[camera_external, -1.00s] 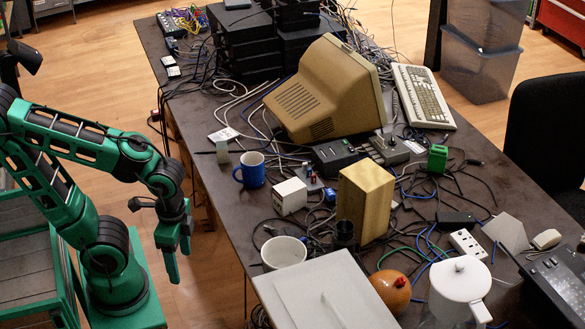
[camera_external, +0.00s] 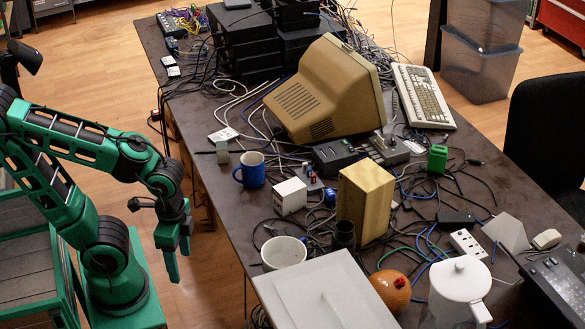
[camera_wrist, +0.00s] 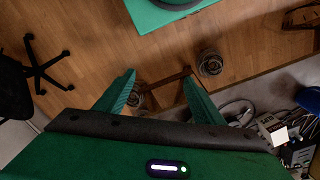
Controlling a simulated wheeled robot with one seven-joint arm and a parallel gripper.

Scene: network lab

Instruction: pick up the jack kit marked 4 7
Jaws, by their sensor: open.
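My gripper (camera_external: 180,264) hangs open and empty off the left edge of the dark table, pointing down over the wooden floor. In the wrist view its two green fingers (camera_wrist: 160,90) are spread apart with nothing between them. No marking 4 7 is readable in any view, so I cannot tell which thing is the jack kit. Small pale items on the table include a white box (camera_external: 290,197) right of the blue mug, a flat white piece (camera_external: 223,134) near the left edge, and two small boxes (camera_external: 171,66) at the far left.
The table (camera_external: 225,275) is crowded with cables. A blue mug (camera_external: 250,170), beige monitor (camera_external: 322,92), tan box (camera_external: 366,200), white bowl (camera_external: 284,252), grey panel (camera_external: 320,297) and white pot (camera_external: 460,290) stand on it. Free floor lies between my arm and the table.

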